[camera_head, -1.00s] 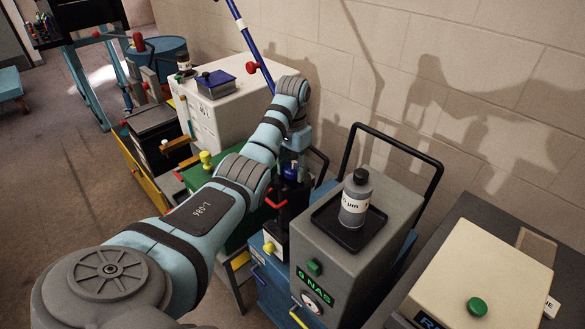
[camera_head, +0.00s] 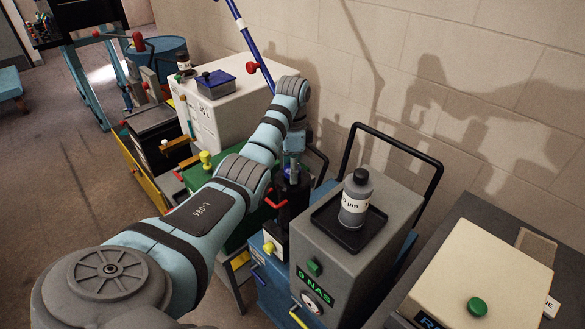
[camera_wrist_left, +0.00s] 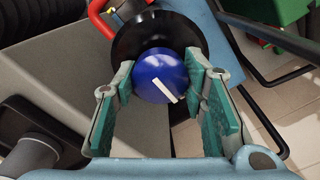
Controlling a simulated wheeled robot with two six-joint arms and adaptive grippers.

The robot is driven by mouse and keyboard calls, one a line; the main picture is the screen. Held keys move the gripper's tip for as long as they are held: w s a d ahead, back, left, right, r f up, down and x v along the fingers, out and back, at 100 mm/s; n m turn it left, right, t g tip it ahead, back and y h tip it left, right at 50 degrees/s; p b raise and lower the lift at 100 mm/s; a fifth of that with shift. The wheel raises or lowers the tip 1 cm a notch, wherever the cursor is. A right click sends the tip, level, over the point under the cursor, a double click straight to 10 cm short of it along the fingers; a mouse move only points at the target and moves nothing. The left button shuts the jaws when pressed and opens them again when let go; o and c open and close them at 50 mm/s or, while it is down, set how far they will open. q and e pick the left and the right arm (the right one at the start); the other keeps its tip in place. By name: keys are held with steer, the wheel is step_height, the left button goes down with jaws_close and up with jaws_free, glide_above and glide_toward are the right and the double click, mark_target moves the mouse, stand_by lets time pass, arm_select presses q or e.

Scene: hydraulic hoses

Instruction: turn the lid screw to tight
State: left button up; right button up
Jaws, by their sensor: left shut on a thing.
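The lid screw is a round blue knob (camera_wrist_left: 160,75) with a white pointer line, on top of a black round lid (camera_wrist_left: 130,45) in the left wrist view. The white line points down and to the right there. My left gripper (camera_wrist_left: 160,82) is shut on the blue knob, with a green-padded finger on either side. In the head view my left gripper (camera_head: 291,168) reaches down over the black housing (camera_head: 290,212) beside the grey unit, and the knob is mostly hidden by it. My right gripper is not in view.
A grey unit (camera_head: 345,262) with a green display stands right of the housing, with a bottle (camera_head: 355,198) in a black tray (camera_head: 325,222) on top. A red handle (camera_head: 276,200) sits close to the gripper. A black push bar (camera_head: 400,146) rises behind.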

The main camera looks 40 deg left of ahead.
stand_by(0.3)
arm_select(q)
steer(key=o, duration=1.2)
steer(key=shift+c, duration=0.2)
